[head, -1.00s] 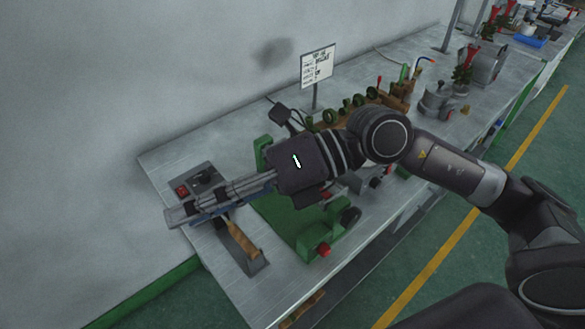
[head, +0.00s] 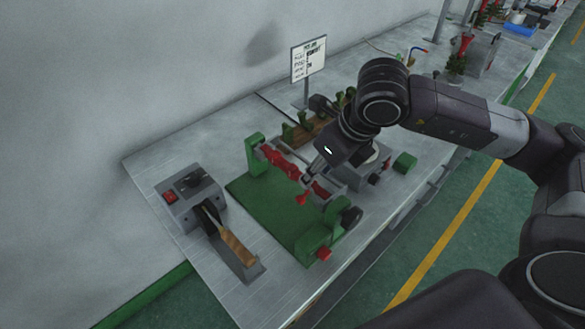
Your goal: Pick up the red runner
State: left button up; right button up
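A red runner (head: 280,161) lies slanted across the green fixture (head: 262,203), just in front of its left upright. More red parts show lower right along the same line, partly hidden by my gripper. My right gripper (head: 307,181) comes down from the upper right, with its tip over or at the middle of this red line. Its fingers are small and foreshortened here. I cannot tell whether they are open or shut, or whether they touch the runner. My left gripper is not in view.
A grey box (head: 180,212) with a red switch and a wooden-handled tool (head: 238,250) stands left of the fixture. A sign (head: 309,60) and a wooden rack with green parts (head: 305,131) stand behind. More red runners (head: 465,44) stand far back. The table's left back is clear.

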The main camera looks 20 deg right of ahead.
aim_at(293, 172)
jog(key=shift+p+x, duration=0.3)
jog(key=shift+x, duration=1.35)
jog(key=shift+a, duration=0.1)
jog(key=shift+c, duration=0.2)
jog(key=shift+r, duration=0.1)
grip_shut()
